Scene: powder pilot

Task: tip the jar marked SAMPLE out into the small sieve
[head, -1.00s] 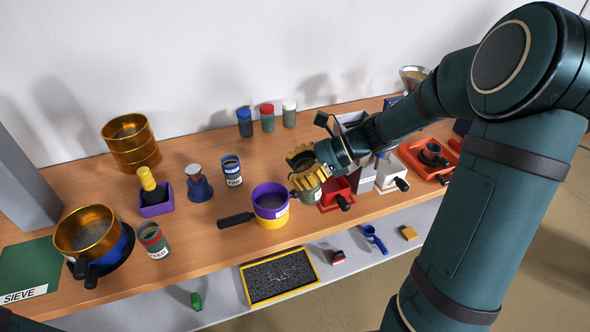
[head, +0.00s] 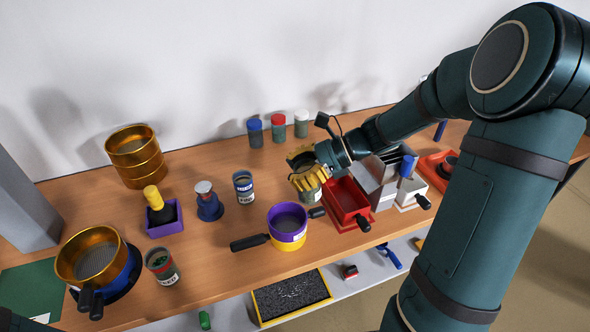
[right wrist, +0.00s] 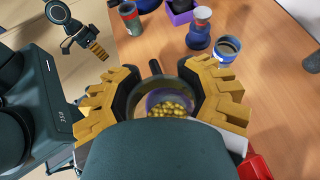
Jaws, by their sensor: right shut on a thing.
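My right gripper (head: 305,170), with its yellow fingers, is shut on a jar (head: 311,194), held above the bench. The jar's label is not readable, so I cannot confirm that it says SAMPLE. In the right wrist view yellow grains (right wrist: 170,106) show inside its mouth, between the fingers. The small sieve (head: 288,222), with a purple rim, yellow lower part and black handle, stands on the bench left of and nearer than the jar. My left gripper (right wrist: 98,50) shows at the upper left of the right wrist view; its opening is unclear.
A larger gold sieve (head: 92,258) stands at the left. A red open box (head: 347,202) is close right of the held jar. Three capped jars (head: 278,127) stand behind.

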